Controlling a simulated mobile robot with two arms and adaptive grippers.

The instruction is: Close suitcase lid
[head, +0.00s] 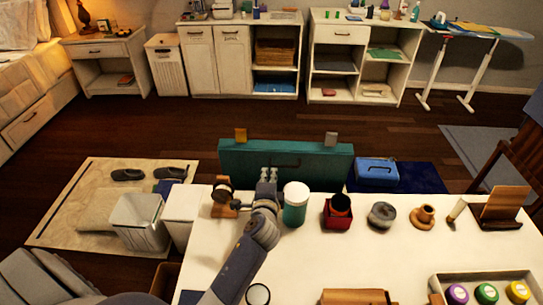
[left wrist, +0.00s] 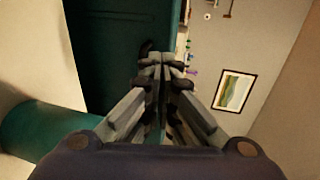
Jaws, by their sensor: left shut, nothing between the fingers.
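The teal suitcase (head: 320,165) stands just beyond the white table's far edge. I see one broad teal panel with a dark handle and two latch-like tabs, one yellowish and one grey, sticking up at its top. The rest of the suitcase is hidden, and I cannot tell how far the lid stands open. My left gripper (head: 268,174) is shut and empty, reaching over the far table edge in front of the panel, near the handle. In the left wrist view, its fingertips (left wrist: 162,61) lie close to the teal panel (left wrist: 110,45); contact cannot be told. My right gripper is out of view.
On the white table (head: 335,260), a teal jar with a white lid (head: 295,204) stands right of my left gripper, and a wooden stand (head: 222,199) is at its left. A red box (head: 338,212) and several small items line the far edge. A blue case (head: 377,171) lies beyond.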

